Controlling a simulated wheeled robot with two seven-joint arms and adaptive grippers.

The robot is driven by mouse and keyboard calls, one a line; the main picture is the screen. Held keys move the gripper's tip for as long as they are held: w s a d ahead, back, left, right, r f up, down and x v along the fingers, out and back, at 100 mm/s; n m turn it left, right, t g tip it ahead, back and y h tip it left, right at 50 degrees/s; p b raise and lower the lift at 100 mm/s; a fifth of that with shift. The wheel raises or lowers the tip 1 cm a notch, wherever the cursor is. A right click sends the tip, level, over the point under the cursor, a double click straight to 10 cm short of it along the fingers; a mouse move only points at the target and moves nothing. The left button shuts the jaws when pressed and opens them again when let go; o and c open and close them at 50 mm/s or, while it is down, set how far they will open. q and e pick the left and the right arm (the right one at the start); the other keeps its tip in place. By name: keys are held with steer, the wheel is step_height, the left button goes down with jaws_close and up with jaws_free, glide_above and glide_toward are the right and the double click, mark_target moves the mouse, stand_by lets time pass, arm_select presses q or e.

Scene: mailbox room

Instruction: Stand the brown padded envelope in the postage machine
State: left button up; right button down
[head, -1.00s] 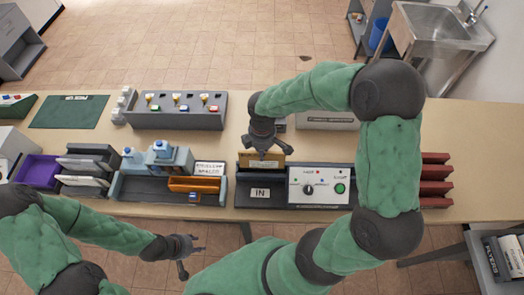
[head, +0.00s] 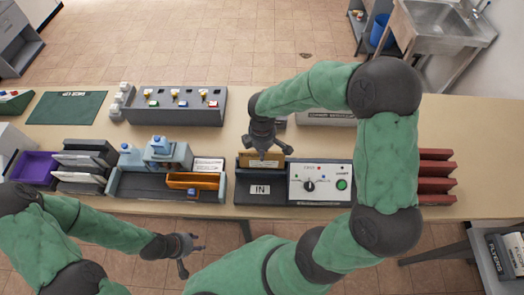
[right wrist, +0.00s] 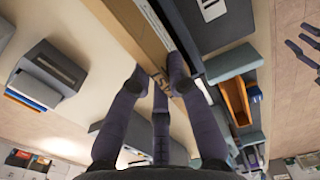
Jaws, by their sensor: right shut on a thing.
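The brown padded envelope (head: 246,160) stands on edge in the slot area at the back left of the postage machine (head: 291,198), behind the IN label. How deep it sits is hard to tell. My right gripper (head: 264,155) comes from above and is shut on the envelope's upper edge. In the right wrist view the fingers (right wrist: 162,80) pinch the long brown edge of the envelope (right wrist: 128,22). My left gripper (head: 192,256) is empty, fingers apart, in front of the table's near edge.
A blue-grey tray holding an orange box (head: 195,181) stands left of the machine. Dark red racks (head: 437,177) stand to its right. A grey switch unit (head: 176,117) and a green mat (head: 67,108) lie further back. Bare tabletop shows at the right.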

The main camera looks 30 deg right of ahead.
steer(key=shift+f+b, duration=1.05)
steer(key=shift+f, duration=0.45)
steer(key=c, duration=1.1)
jaws_free()
steer(key=shift+r, duration=0.1)
steer(key=shift+r+p, duration=2.95)
steer(key=shift+r, duration=0.55)
steer(key=shift+f, duration=0.1)
